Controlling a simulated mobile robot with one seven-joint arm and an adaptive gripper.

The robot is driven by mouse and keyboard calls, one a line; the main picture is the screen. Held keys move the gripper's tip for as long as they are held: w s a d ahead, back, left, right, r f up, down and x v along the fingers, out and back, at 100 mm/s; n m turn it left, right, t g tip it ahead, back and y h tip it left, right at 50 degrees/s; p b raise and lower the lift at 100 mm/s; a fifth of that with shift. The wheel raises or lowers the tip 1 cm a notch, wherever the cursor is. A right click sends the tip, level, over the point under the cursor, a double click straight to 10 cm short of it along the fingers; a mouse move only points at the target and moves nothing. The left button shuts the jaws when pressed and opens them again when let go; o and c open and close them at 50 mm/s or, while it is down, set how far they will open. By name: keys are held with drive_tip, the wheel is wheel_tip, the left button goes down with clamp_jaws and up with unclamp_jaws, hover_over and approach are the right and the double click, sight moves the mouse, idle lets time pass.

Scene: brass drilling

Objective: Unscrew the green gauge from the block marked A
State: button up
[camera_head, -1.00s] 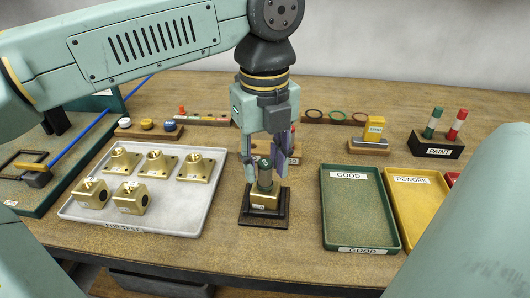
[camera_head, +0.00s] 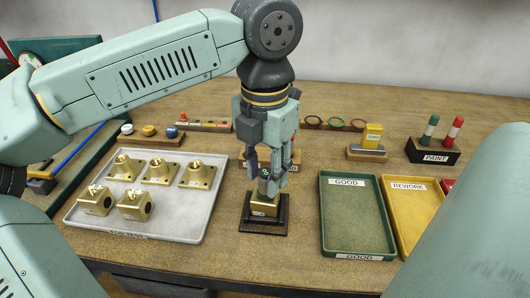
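A brass block (camera_head: 264,208) sits in a black stepped fixture (camera_head: 263,226) near the middle of the table. Its marking is too small to read. The green gauge (camera_head: 265,185) stands upright on top of the block, a dark cylinder partly covered by the fingers. My gripper (camera_head: 267,175) points straight down over the block, with its fingers around the gauge's upper part. One finger shows at the left and behind, the other at the right and in front. I cannot tell whether the fingers press on the gauge or stand slightly apart from it.
A grey tray (camera_head: 150,227) with several brass blocks lies left. A green GOOD tray (camera_head: 347,257) and a yellow REWORK tray (camera_head: 412,187) lie right. Behind stand a rack of coloured rings (camera_head: 334,124), a yellow item on a stand (camera_head: 372,135) and a PAINT holder (camera_head: 434,151).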

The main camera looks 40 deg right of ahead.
clamp_jaws()
drive_tip(key=n+b, duration=0.1)
drive_tip(key=n, duration=0.1)
drive_tip(key=shift+f+n, duration=0.15)
drive_tip(key=shift+n, duration=0.15)
drive_tip(key=n+b, duration=0.1)
drive_tip(key=n, duration=0.2)
drive_tip(key=shift+n, duration=0.4)
drive_tip(key=shift+r+n, duration=0.3)
drive_tip(key=shift+n, duration=0.4)
drive_tip(key=n, duration=0.5)
unclamp_jaws()
